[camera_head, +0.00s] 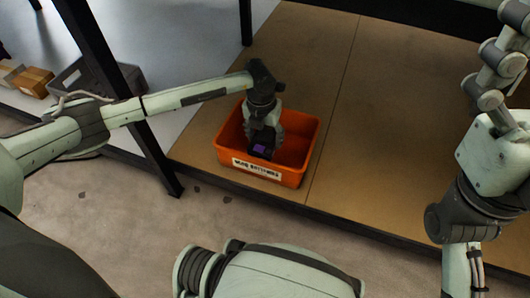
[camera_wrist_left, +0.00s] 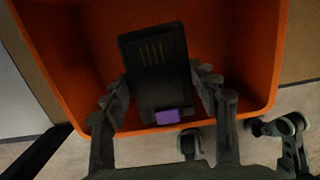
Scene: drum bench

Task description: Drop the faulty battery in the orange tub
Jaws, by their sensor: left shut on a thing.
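The orange tub (camera_head: 294,178) sits on the brown bench near its front edge, with a white label on its front wall. It also shows in the left wrist view (camera_wrist_left: 265,50). My left gripper (camera_head: 262,146) points down over the tub. It is shut on a dark battery (camera_wrist_left: 155,62) with a purple end, which also shows between the fingers in the head view (camera_head: 260,150). The battery is over or within the tub's opening; I cannot tell its height above the floor of the tub. My right arm is at the right of the head view, but its gripper is not clearly in view.
The brown bench top (camera_head: 400,130) is clear to the right of the tub. A black post (camera_head: 125,95) stands left of the bench. A grey crate (camera_head: 75,80) and a small brown box (camera_head: 35,82) lie at the far left.

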